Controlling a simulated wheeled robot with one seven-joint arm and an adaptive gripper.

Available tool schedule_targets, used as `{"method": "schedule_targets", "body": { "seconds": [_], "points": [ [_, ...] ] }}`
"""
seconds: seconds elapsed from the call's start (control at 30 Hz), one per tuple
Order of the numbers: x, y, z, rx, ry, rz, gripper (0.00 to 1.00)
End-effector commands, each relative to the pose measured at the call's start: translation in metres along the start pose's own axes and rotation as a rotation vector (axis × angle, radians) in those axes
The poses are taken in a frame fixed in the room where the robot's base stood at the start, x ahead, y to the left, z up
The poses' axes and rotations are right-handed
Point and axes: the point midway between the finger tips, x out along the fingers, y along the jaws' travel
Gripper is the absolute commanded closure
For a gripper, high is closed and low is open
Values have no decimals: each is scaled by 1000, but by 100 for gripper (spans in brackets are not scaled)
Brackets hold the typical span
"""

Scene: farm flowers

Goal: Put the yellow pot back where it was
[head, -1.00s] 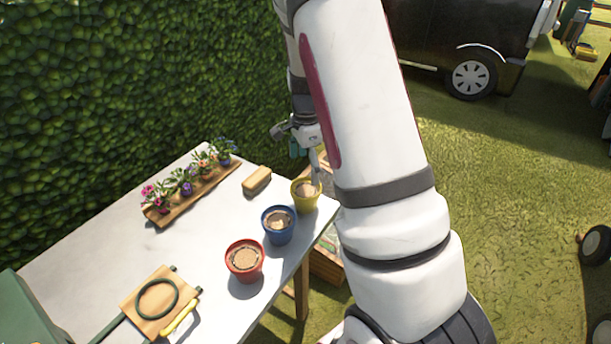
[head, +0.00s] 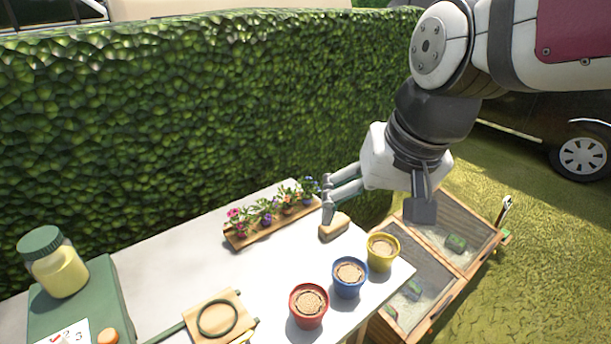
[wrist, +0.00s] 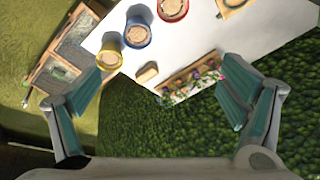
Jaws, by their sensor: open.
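The yellow pot (head: 382,254) stands upright on the white table near its right end, with pale brown soil inside. It is the last in a row with the blue pot (head: 349,278) and the red pot (head: 309,306). In the wrist view the yellow pot (wrist: 109,58) is apart from the fingers. My gripper (head: 326,198) is open and empty, raised above the far edge of the table near the tan block. In the wrist view my gripper (wrist: 160,108) shows its two green-padded fingers spread wide.
A tan block (head: 334,228) and a wooden tray of flowers (head: 272,232) lie at the back of the table. A wooden board with a green ring (head: 217,316) lies at the front. A hedge (head: 200,120) stands behind. Wooden frames (head: 440,262) stand right of the table.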

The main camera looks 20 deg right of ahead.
Motion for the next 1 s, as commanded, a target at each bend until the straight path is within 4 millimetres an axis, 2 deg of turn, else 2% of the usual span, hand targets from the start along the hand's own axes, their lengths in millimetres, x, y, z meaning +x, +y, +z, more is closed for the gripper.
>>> {"method": "schedule_targets", "body": {
  "seconds": [0.03,0.1,0.3,1.0],
  "points": [
    [-8,-1,13,-79,27,0,10],
    [-15,-1,28,-175,53,9,10],
    [-23,3,51,-336,93,32,10],
    [-24,3,54,-358,98,35,10]
  ]
}}
